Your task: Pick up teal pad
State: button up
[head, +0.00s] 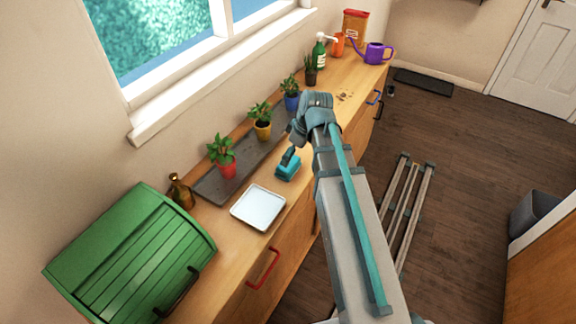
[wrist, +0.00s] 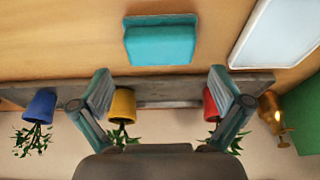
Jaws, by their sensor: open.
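The teal pad (head: 288,168) lies on the wooden counter, just right of the white tray in the head view. In the wrist view the teal pad (wrist: 160,44) shows at the top middle as a rounded block. My gripper (wrist: 160,92) is open and empty, its two fingers wide apart. The pad appears beyond the fingertips, between their lines, and apart from them. In the head view my gripper (head: 291,156) hangs close above the pad and partly overlaps it; the exact gap cannot be told.
A white tray (head: 258,207) lies beside the pad. Behind stands a dark strip (head: 213,186) with red (head: 227,168), yellow (head: 262,131) and blue (head: 292,101) plant pots. A brown bottle (head: 181,191) and green bread box (head: 130,255) stand left. Bare counter lies around the pad.

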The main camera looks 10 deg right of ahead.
jog(key=shift+p+x, duration=1.05)
jog(key=shift+x, duration=1.7)
jog(key=shift+s, duration=0.1)
jog(key=c, duration=0.8)
